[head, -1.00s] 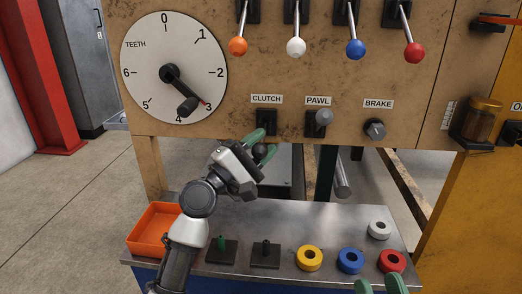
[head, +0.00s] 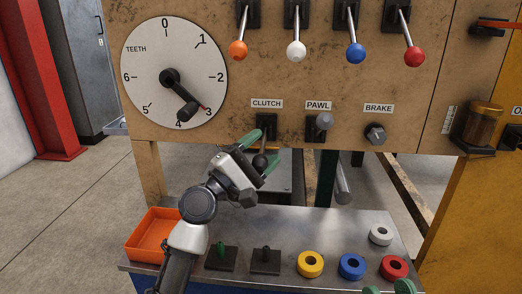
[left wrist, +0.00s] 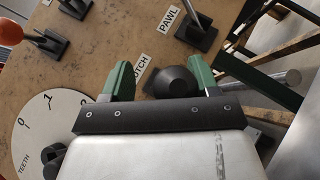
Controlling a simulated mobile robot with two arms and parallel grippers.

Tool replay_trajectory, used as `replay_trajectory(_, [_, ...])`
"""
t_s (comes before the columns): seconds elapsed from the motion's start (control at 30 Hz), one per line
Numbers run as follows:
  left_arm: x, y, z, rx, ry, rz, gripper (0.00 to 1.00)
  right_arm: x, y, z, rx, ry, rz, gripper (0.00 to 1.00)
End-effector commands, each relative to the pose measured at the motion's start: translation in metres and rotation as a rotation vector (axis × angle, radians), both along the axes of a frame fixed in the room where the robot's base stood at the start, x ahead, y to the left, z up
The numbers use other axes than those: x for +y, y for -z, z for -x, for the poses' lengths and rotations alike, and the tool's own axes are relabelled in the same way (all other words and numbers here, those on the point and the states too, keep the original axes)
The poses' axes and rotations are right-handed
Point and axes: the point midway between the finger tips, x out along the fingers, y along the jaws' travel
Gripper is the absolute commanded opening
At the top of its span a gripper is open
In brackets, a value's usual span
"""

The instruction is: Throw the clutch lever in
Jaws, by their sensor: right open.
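The clutch lever has a black base (head: 267,128) under the CLUTCH label, and its dark round knob (head: 260,160) hangs low in front of the panel. My left gripper (head: 261,155) is at the knob with its green fingers spread, one above and one below it. In the left wrist view the black knob (left wrist: 172,82) lies between the two green fingers, closer to the right one; I cannot tell whether it touches. My right gripper (head: 388,289) shows only its green fingertips at the bottom edge, apart and empty.
The pawl lever (head: 324,121) and brake knob (head: 376,133) are just right of the clutch. A teeth dial (head: 150,65) is at upper left. Below, the metal bench (head: 320,225) holds an orange tray (head: 150,253) and several coloured rings, including a yellow one (head: 310,264).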

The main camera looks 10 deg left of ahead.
Motion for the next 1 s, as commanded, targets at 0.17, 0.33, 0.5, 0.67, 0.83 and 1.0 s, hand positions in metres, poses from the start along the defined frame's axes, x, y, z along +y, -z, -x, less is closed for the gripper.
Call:
replay_trajectory(0.17, [0.0, -0.001, 0.0, -0.002, 0.0, 0.002, 0.59, 0.0, 0.0, 0.0, 0.0, 0.0, 0.0, 0.43])
replay_trajectory(0.33, [0.009, 0.005, 0.007, 0.0, -0.002, 0.002, 0.59, 0.0, 0.0, -0.001, 0.007, 0.0, 0.002, 0.43])
replay_trajectory(0.5, [0.03, 0.02, 0.027, 0.001, -0.004, 0.0, 0.59, 0.0, 0.003, -0.004, 0.033, 0.001, 0.009, 0.43])
replay_trajectory(0.67, [0.051, 0.035, 0.047, 0.002, -0.003, 0.0, 0.59, 0.0, 0.003, -0.002, 0.021, 0.001, 0.006, 0.43])
replay_trajectory(0.83, [0.066, 0.045, 0.061, 0.003, -0.002, 0.0, 0.59, -0.001, -0.001, 0.002, -0.017, 0.001, -0.006, 0.43])
replay_trajectory(1.0, [0.071, 0.048, 0.067, -0.001, 0.0, -0.001, 0.59, -0.001, -0.003, 0.005, -0.04, -0.001, -0.013, 0.43])
